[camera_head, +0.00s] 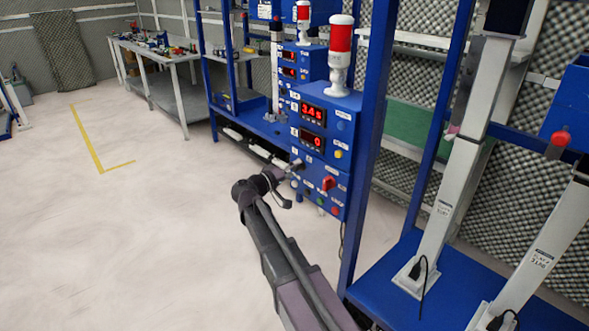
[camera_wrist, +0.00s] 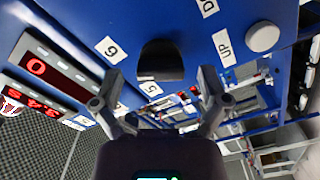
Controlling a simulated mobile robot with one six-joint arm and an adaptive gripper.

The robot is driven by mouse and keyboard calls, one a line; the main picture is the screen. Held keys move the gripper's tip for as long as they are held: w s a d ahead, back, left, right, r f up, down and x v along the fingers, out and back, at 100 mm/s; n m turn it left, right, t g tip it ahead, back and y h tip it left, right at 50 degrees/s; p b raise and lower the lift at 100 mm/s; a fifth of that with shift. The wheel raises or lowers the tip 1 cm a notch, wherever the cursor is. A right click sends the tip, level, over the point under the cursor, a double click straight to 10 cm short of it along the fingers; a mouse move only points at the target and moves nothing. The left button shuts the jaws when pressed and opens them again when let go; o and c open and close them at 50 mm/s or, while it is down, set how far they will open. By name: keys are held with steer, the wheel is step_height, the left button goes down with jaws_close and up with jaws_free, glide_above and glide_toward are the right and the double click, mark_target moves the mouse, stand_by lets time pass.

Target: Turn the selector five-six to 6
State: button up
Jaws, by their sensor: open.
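The selector is a black knob (camera_wrist: 160,62) on the blue panel in the wrist view. A white label 6 (camera_wrist: 112,49) lies to its upper left, and a label 5 (camera_wrist: 151,88) lies just below it. Which label the knob points at is hard to tell. My gripper (camera_wrist: 161,74) is open, with one finger on each side of the knob. No contact is clear. In the head view my gripper (camera_head: 293,170) is at the lower left of the blue control box (camera_head: 335,109). There it covers the selector's area.
A red rotary switch (camera_head: 328,183) is close on the right of my gripper. A white round button (camera_wrist: 262,36) is beside the UP label (camera_wrist: 224,47). Red displays (camera_head: 313,112) sit above. A blue post (camera_head: 368,130) stands right of the box; open floor (camera_head: 140,220) lies left.

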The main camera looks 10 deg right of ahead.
steer(key=v, duration=1.1)
steer(key=shift+s+a, duration=0.15)
steer(key=shift+a, duration=0.05)
steer(key=s+d+f+g+y, duration=0.7)
steer(key=s+d+f+y, duration=0.2)
steer(key=s+d+f, duration=0.5)
steer(key=s+a+f+g+y, duration=0.2)
steer(key=s+a+f+y, duration=0.25)
steer(key=s+y, duration=0.2)
step_height(320, 180, up, 24)
steer(key=p, duration=2.4)
steer(key=shift+d, duration=0.2)
steer(key=shift+w+f, duration=0.15)
